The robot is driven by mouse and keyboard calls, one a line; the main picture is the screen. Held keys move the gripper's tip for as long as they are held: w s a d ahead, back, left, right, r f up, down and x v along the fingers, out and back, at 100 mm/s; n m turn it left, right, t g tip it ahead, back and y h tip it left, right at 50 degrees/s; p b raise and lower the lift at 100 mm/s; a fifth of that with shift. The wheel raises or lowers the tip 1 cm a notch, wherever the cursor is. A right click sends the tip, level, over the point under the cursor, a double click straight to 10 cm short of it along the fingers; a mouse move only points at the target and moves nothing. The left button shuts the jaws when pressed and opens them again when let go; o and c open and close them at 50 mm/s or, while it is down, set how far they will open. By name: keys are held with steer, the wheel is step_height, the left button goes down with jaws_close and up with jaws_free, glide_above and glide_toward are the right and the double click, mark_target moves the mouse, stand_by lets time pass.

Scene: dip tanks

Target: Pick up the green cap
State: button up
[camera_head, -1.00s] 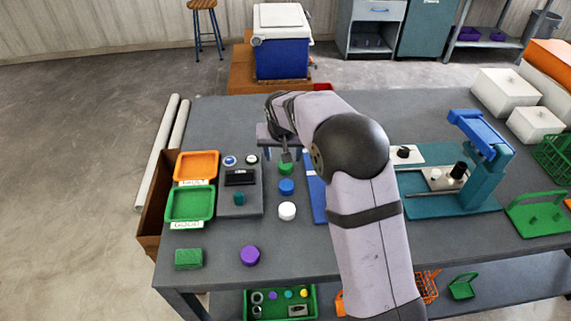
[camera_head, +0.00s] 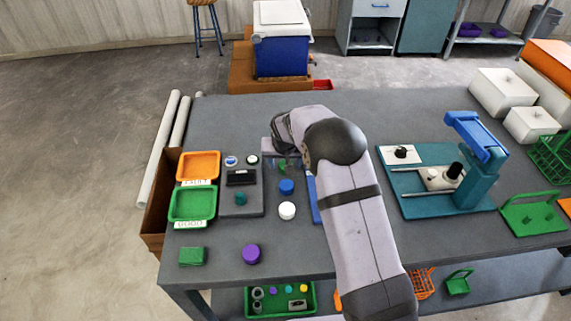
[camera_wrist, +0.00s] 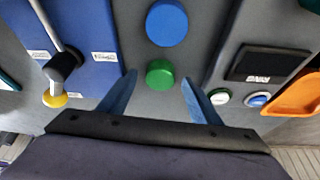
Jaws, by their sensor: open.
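The green cap (camera_wrist: 160,75) is a round disc on the grey table, between the two blue fingers of my gripper (camera_wrist: 160,95) in the wrist view. The fingers are spread apart, with a gap on each side of the cap, and hold nothing. In the head view the green cap (camera_head: 283,166) is partly hidden by my gripper (camera_head: 284,158), which is over it. The blue cap (camera_wrist: 166,23) lies close beside the green one, and also shows in the head view (camera_head: 286,187).
A white cap (camera_head: 287,210) lies in line with the blue one. A grey device (camera_head: 241,200) stands left of the caps, and a blue board (camera_wrist: 78,45) lies on their other side. Orange (camera_head: 198,152) and green (camera_head: 172,205) trays sit at the left edge. A purple cap (camera_head: 251,254) lies near the front.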

steer(key=shift+w+f, duration=0.1)
steer(key=shift+f, duration=0.1)
steer(key=shift+c, duration=0.4)
steer(key=c, duration=1)
steer(key=shift+r, duration=0.1)
steer(key=shift+c, duration=0.2)
